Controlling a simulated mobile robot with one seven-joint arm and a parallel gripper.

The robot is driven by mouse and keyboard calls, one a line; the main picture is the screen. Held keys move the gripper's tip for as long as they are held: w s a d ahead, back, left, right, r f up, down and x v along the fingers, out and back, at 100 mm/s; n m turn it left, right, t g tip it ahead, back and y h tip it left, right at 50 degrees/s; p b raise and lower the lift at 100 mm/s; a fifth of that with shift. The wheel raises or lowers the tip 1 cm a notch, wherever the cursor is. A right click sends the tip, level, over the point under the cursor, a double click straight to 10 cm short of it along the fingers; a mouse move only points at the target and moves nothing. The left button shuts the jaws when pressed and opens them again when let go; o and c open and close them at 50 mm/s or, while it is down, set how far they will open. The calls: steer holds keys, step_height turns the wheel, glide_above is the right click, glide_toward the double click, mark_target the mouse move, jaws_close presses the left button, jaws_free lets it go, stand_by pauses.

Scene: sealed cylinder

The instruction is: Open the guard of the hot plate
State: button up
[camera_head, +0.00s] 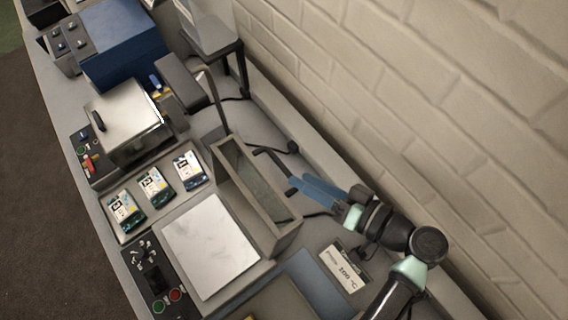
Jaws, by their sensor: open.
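A pale square plate (211,246) lies flat beside a dark control panel (153,277) with a green and a red button; it appears to be the hot plate. A long, hollow grey box-like frame (283,219) stands along its right edge. It may be the guard; I cannot tell whether it is hinged to the plate. The pale top of the plate shows uncovered. My gripper (299,183) is right of the frame, near the wall, with its blue fingers pointing up-left. It is open, and nothing shows between its fingers. Contact with the frame cannot be told.
Several labelled packs lie in a tray (128,236) on the left. A box with a shiny lid (122,105) and a blue machine (125,45) stand farther back. A brick wall (430,90) bounds the right.

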mark_target(283, 167)
steer(key=x, duration=0.6)
steer(key=shift+w+a+f+b, duration=0.15)
steer(key=shift+w+b, duration=0.1)
steer(key=shift+b, duration=0.1)
jaws_close()
stand_by(1.1)
